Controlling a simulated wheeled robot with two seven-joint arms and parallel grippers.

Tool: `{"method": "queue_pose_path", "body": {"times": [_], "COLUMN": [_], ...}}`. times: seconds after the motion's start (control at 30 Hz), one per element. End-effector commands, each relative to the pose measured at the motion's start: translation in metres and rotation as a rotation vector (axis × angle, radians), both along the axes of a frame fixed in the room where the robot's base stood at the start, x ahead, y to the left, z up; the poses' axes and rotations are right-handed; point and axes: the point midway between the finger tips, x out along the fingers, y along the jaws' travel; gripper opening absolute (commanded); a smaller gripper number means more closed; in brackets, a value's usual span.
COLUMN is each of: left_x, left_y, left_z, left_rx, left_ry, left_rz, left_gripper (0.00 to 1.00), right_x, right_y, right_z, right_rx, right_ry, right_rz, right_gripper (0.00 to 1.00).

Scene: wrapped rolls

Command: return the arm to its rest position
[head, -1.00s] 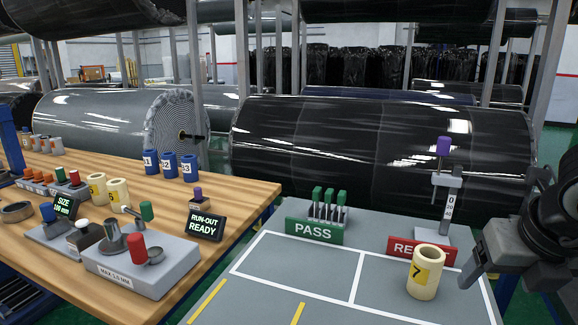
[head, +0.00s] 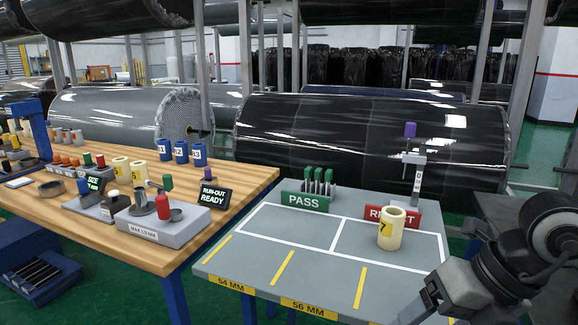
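My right arm comes in at the lower right of the head view. The grey gripper end (head: 436,292) points down and left towards the bottom edge, in front of the table's right part. Its fingertips cannot be made out, so I cannot tell whether it is open or shut. A cream core with a yellow label 7 (head: 391,229) stands upright in the right white-outlined area, in front of the red REJECT sign (head: 404,215). The gripper is apart from it. My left gripper is not in view.
The grey table (head: 262,248) has a green PASS sign (head: 305,200), a purple-topped gauge (head: 412,165) and bare space in its left outlined area. A wooden bench (head: 68,222) on the left holds gauges and cores. Large black rolls (head: 330,140) lie behind.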

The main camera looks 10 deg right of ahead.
Motion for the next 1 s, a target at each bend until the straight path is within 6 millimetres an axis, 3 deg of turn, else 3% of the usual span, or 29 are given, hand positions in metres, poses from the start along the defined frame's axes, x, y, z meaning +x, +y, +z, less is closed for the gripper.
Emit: {"method": "queue_pose_path", "body": {"times": [0.17, 0.3, 0.37, 0.43, 0.47, 0.53, 0.63, 0.7, 0.8, 0.9, 1.0], "left_x": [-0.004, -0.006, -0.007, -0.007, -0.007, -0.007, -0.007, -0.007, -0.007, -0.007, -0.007], "left_y": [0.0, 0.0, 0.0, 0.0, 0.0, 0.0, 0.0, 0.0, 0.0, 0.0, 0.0], "left_z": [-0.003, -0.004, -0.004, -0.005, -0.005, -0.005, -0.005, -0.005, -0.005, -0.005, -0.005], "left_rx": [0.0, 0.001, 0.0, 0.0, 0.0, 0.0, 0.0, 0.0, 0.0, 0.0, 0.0], "left_ry": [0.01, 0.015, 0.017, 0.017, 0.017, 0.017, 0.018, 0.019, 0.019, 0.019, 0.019], "left_rz": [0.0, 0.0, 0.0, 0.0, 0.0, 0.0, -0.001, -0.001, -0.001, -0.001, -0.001], "left_gripper": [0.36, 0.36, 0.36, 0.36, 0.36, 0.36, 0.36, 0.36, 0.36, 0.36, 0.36], "right_x": [-0.021, -0.028, -0.014, 0.01, 0.022, 0.042, 0.047, 0.035, 0.007, -0.022, -0.042], "right_y": [0.077, 0.137, 0.143, 0.132, 0.124, 0.101, 0.078, 0.071, 0.07, 0.076, 0.082], "right_z": [-0.005, 0.025, 0.038, 0.037, 0.028, -0.01, -0.082, -0.132, -0.19, -0.23, -0.251], "right_rx": [0.429, 1.048, 1.322, 1.588, 1.678, 1.822, 1.858, 1.809, 1.697, 1.583, 1.499], "right_ry": [0.092, 0.176, 0.206, 0.236, 0.251, 0.298, 0.384, 0.456, 0.566, 0.664, 0.731], "right_rz": [0.137, 0.077, -0.064, -0.317, -0.451, -0.81, -1.273, -1.543, -1.841, -2.037, -2.146], "right_gripper": [0.75, 0.75, 0.75, 0.75, 0.75, 0.75, 0.75, 0.75, 0.75, 0.75, 0.75]}}
